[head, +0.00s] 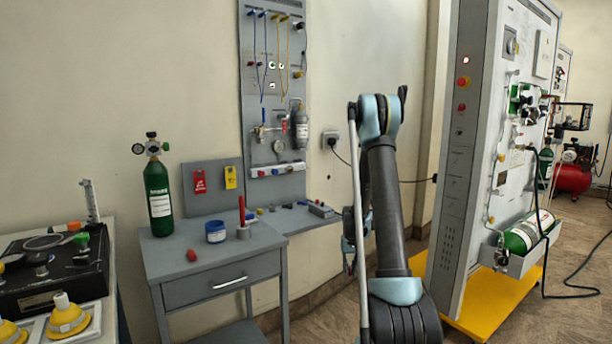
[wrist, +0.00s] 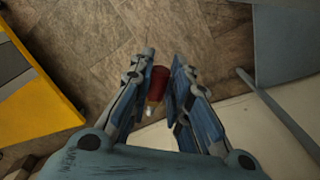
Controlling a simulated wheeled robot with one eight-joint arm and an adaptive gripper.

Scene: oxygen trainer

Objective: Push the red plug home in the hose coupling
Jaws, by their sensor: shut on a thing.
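My gripper (wrist: 164,60) points down over the floor in the wrist view. Its two fingers stand either side of a red plug (wrist: 158,82) and are shut on it. The plug has a brass-coloured part and a pale tip at its lower end in the picture. In the head view my gripper (head: 350,262) is mostly hidden behind my own arm, and the plug in it cannot be made out. I cannot pick out the hose coupling for sure in either view.
A grey workbench (head: 182,262) at the left bears a green cylinder (head: 158,200), a blue tub (head: 215,232) and a small red piece (head: 191,255). The tall trainer panel (head: 470,190) on a yellow base (head: 480,325) stands at the right. A black hose (head: 570,284) trails on the floor.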

